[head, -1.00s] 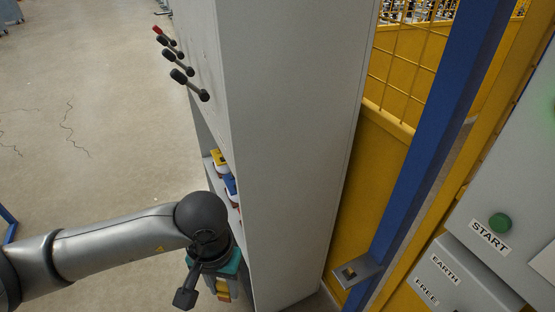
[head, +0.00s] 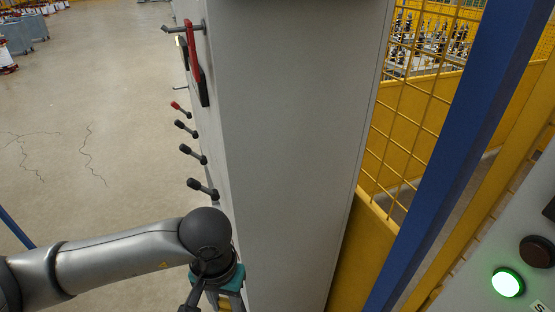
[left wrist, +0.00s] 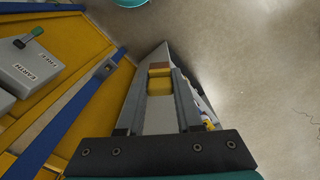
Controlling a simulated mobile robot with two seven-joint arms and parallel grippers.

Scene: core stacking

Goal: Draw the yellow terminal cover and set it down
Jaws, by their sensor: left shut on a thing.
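The yellow terminal cover (left wrist: 160,86), a small yellow block with a brown end, is between the fingers of my left gripper (left wrist: 161,80) in the left wrist view. The gripper is shut on it. In the head view my left gripper (head: 230,301) is low at the bottom edge, beside the left face of a tall grey cabinet (head: 285,150). Its fingertips are mostly cut off there. My right gripper is in neither view.
Several black-knobbed levers (head: 194,152) and one red-tipped lever (head: 179,108) stick out of the cabinet's left face above my arm. Yellow mesh fencing (head: 415,120) and a blue post (head: 440,150) stand right. Open floor (head: 90,180) lies left.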

